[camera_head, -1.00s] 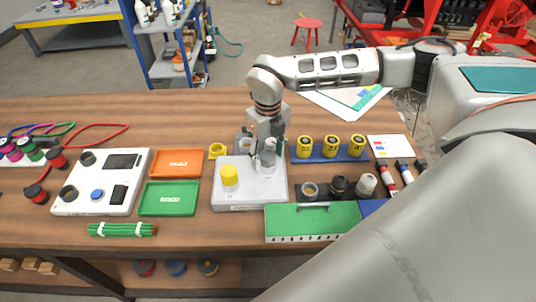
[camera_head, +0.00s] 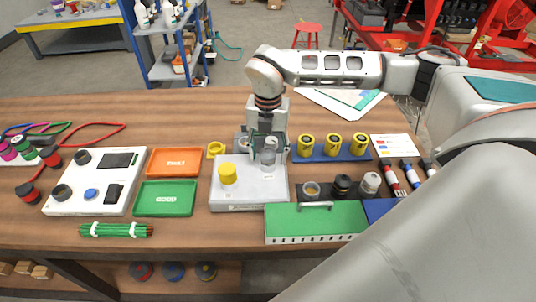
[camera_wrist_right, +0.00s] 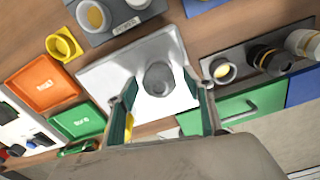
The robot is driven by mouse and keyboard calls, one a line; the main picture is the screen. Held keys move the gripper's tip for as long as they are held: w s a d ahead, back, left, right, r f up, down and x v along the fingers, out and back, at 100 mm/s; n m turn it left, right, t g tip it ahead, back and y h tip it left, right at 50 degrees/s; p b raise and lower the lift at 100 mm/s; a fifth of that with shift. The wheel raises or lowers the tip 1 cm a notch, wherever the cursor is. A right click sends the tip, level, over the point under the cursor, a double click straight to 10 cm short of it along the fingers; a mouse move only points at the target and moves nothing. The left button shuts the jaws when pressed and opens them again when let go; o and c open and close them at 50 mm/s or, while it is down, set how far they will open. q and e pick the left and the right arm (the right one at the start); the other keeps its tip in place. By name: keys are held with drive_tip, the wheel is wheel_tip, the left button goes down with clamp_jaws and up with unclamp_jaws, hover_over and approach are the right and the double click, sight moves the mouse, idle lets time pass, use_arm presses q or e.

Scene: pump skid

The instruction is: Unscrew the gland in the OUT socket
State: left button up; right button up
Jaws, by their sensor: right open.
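A pale grey block (camera_head: 250,196) lies on the bench. A yellow cap (camera_head: 228,174) stands on its left part, and a grey cylindrical gland (camera_head: 268,157) stands upright on its right part. The socket lettering is too small to read. My right gripper (camera_head: 269,148) points down at the gland. In the right wrist view, its fingers (camera_wrist_right: 165,100) are open, one on each side of the grey gland (camera_wrist_right: 160,78), with gaps between. The left finger partly hides the yellow cap (camera_wrist_right: 129,125). My left gripper is not in view.
Orange (camera_head: 174,163) and green (camera_head: 166,198) trays lie left of the block, with a yellow ring (camera_head: 216,149) near its back left corner. A blue rack of yellow cups (camera_head: 332,146) stands back right. A green case (camera_head: 315,222) lies close in front, right.

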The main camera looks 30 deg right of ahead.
drive_tip(key=c, duration=1.2)
drive_tip(key=shift+r+n+p, duration=0.15)
drive_tip(key=shift+n+p, duration=0.55)
drive_tip(key=shift+n, duration=0.4)
drive_tip(key=shift+n+p, duration=0.5)
drive_tip(key=shift+n, duration=0.7)
drive_tip(key=shift+n+p, duration=0.7)
drive_tip(key=shift+n, duration=1.6)
drive_tip(key=o, duration=1.2)
